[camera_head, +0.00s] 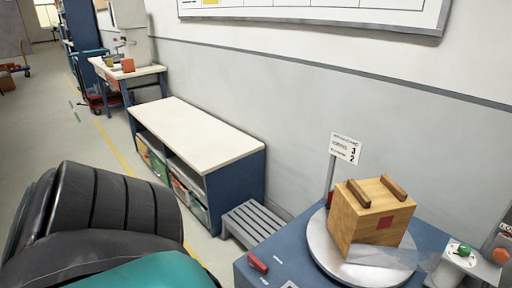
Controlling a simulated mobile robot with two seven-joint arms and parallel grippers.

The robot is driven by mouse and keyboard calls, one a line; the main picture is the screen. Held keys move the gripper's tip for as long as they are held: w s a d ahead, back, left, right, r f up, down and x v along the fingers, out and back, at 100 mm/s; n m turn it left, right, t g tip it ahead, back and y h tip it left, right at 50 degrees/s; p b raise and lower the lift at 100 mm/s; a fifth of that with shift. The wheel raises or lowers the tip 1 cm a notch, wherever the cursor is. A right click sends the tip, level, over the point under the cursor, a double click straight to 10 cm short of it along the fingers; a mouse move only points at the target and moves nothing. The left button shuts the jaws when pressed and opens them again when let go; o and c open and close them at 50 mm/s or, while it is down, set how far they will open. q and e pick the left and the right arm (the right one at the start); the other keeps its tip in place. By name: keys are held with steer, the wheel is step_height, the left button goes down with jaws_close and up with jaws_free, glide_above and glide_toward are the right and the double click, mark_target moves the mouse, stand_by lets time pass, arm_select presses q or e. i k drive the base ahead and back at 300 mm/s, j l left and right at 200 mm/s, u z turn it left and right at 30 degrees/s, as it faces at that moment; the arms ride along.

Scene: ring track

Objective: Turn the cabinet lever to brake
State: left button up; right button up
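A blue cabinet (430,236) stands at the lower right, cut off by the bottom edge. On its top, near the left corner, is a small red handle (257,262), which looks like the lever. Small pale labels (290,285) lie beside it, too small to read. A round pale turntable (320,262) on the cabinet bears a wooden box (358,220) with two brown bars on top and a red square on its side. Neither of my grippers shows in the head view.
A signpost (345,148) stands behind the box. A control box (462,254) with a green button is at the right. A grey slatted step (250,222) and a white-topped bench (205,135) stand left of the cabinet along the wall. Open floor lies further left.

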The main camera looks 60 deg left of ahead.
mark_target(254, 262)
steer(key=u, duration=0.45)
steer(key=j+u, duration=0.15)
steer(key=u, duration=0.75)
steer(key=i, duration=0.05)
